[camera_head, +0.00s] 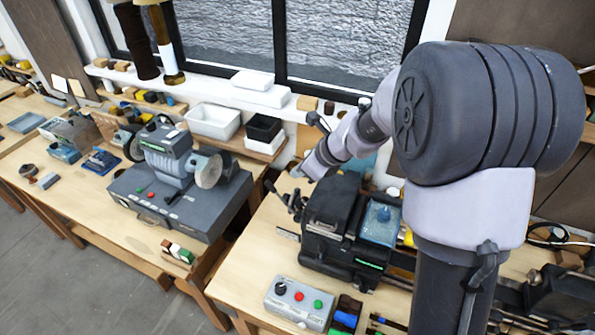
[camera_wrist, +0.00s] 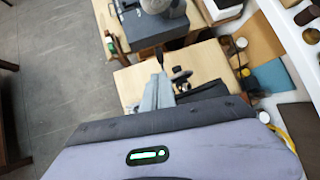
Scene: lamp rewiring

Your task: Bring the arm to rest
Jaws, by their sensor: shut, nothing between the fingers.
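My arm reaches from the right of the head view toward the window side. Its end, my gripper (camera_head: 298,172), is in the air above the back of the lathe-like machine (camera_head: 335,215) and is small in that view. In the wrist view my gripper (camera_wrist: 160,80) shows as two grey fingers close together, shut with nothing between them. Its tips appear over a wooden bench top (camera_wrist: 190,68). No lamp or lamp part can be made out for certain.
A bench grinder (camera_head: 175,155) on a grey box stands on the left bench. A control box (camera_head: 300,302) with coloured buttons is at the front. Open floor (camera_head: 70,275) lies at lower left.

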